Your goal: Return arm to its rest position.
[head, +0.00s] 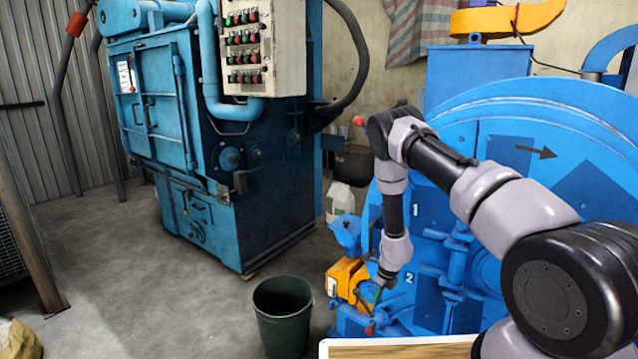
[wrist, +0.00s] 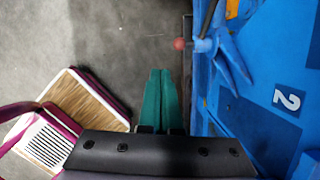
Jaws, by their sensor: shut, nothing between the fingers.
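My gripper (wrist: 161,72) shows in the wrist view as two green fingers lying side by side, shut with nothing between them. In the head view my arm reaches in from the right, bends at the elbow and hangs down, with my gripper (head: 378,295) small and low in front of the blue drum machine (head: 520,105). In the wrist view a red ball knob (wrist: 179,44) on a lever lies just ahead and right of the fingertips, seemingly apart from them. The blue machine (wrist: 252,110) fills the right side there, with a white "2".
A dark green bin (head: 283,318) stands on the floor left of my gripper. A teal cabinet machine (head: 215,150) with a control panel (head: 262,47) is behind it. In the wrist view a purple-edged item (wrist: 75,105) lies lower left. Grey floor (head: 125,285) is open at left.

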